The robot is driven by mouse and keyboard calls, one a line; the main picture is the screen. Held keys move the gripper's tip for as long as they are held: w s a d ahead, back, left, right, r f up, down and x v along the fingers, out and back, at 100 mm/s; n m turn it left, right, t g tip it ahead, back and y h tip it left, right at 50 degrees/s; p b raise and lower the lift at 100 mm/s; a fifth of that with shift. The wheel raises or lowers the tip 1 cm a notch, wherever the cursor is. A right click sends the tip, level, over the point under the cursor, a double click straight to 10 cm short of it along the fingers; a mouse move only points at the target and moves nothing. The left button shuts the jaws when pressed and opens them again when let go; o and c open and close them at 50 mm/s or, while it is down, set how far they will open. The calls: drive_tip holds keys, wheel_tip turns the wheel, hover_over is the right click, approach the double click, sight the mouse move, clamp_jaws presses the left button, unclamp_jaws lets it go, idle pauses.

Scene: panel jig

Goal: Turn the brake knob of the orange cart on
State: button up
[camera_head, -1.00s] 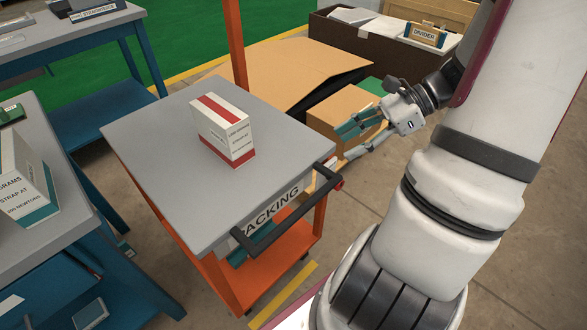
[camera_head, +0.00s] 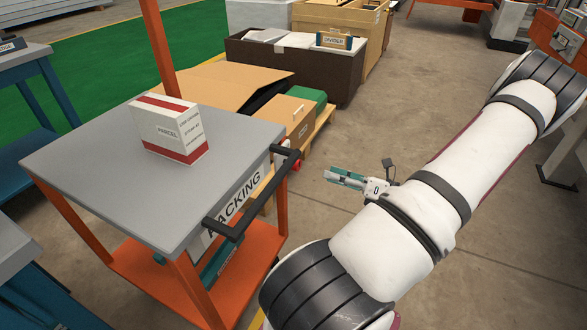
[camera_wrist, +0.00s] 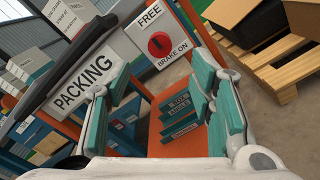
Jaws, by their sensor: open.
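The orange cart (camera_head: 108,252) with a grey top stands at left in the head view, its black handle (camera_head: 240,215) and PACKING sign (camera_head: 236,204) facing my arm. In the wrist view the PACKING sign (camera_wrist: 86,74) shows too. The red brake knob (camera_wrist: 159,44) sits on a white plate marked FREE above and BRAKE ON below; a dark bar crosses the knob. A bit of red shows near the handle's far end in the head view. My gripper (camera_head: 345,179) is open and empty, right of the cart. In the wrist view its teal-padded fingers (camera_wrist: 165,100) are spread, apart from the knob.
A white and red parcel (camera_head: 170,130) stands on the cart top. Cardboard boxes (camera_head: 293,112) on a pallet stand behind the cart. The floor (camera_head: 300,225) between handle and gripper is clear.

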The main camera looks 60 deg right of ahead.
sight(300, 165)
drive_tip(key=w+b, duration=0.1)
drive_tip(key=w, duration=0.3)
drive_tip(key=w+b, duration=0.1)
drive_tip(key=w, duration=0.2)
drive_tip(key=w+a+b, duration=0.1)
drive_tip(key=w, duration=0.3)
drive_tip(key=shift+w, duration=0.3)
clamp_jaws()
